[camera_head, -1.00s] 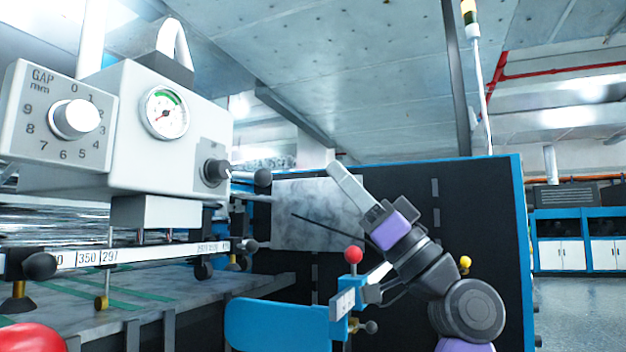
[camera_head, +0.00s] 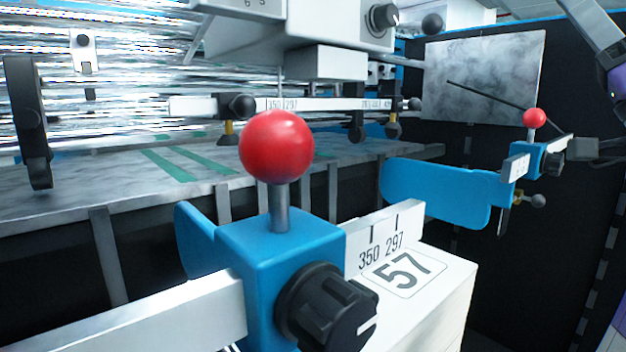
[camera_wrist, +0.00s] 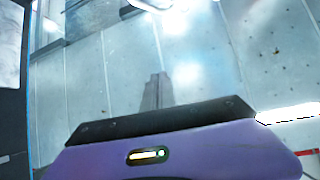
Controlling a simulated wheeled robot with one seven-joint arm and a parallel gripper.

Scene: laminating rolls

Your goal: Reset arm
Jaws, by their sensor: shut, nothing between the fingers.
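My gripper (camera_wrist: 155,90) shows in the wrist view as narrow grey fingers, closed together, with nothing between them.
A red ball knob (camera_head: 277,147) stands on a blue clamp block (camera_head: 262,250) with a black dial (camera_head: 325,310) in front. A second red knob (camera_head: 534,118) and a blue plate (camera_head: 435,192) are farther right. A marbled table (camera_head: 90,195) lies left.

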